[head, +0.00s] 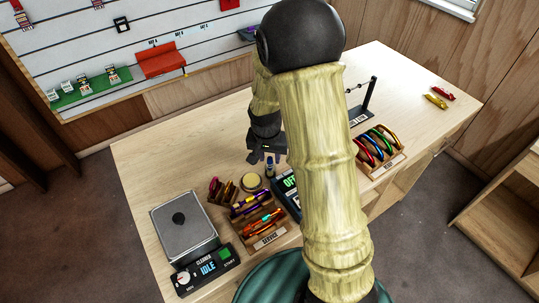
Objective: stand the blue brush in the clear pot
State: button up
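My gripper (267,157) is over the middle of the bench, pointing down, its dark fingers seen small. A slim dark-blue upright thing (269,169), possibly the blue brush, shows just below and between the fingers. I cannot tell whether the fingers touch it. I cannot make out the clear pot for certain; it may be around the foot of this blue thing, or hidden behind my arm.
A round tan tin (250,182) stands close left of the gripper. A sorting tray (266,237) of coloured gear and a grey-lidded cleaner (184,228) lie nearer. A rack of coloured carabiners (381,152) stands right.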

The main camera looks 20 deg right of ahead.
jog(key=shift+o, duration=0.6)
notch_tip(320, 180, up, 17)
jog(key=s+a+b, duration=0.1)
jog(key=s, duration=0.1)
jog(key=shift+a+b, duration=0.25)
jog(key=shift+b, duration=0.05)
jog(key=shift+s, duration=0.1)
dwell(0.7)
jog(key=s+d+f+n+t+y, duration=0.1)
jog(key=s+f+n, duration=0.4)
jog(key=s+f, duration=0.4)
jog(key=s, duration=0.3)
jog(key=shift+d+f, duration=0.25)
jog(key=shift+d, duration=0.1)
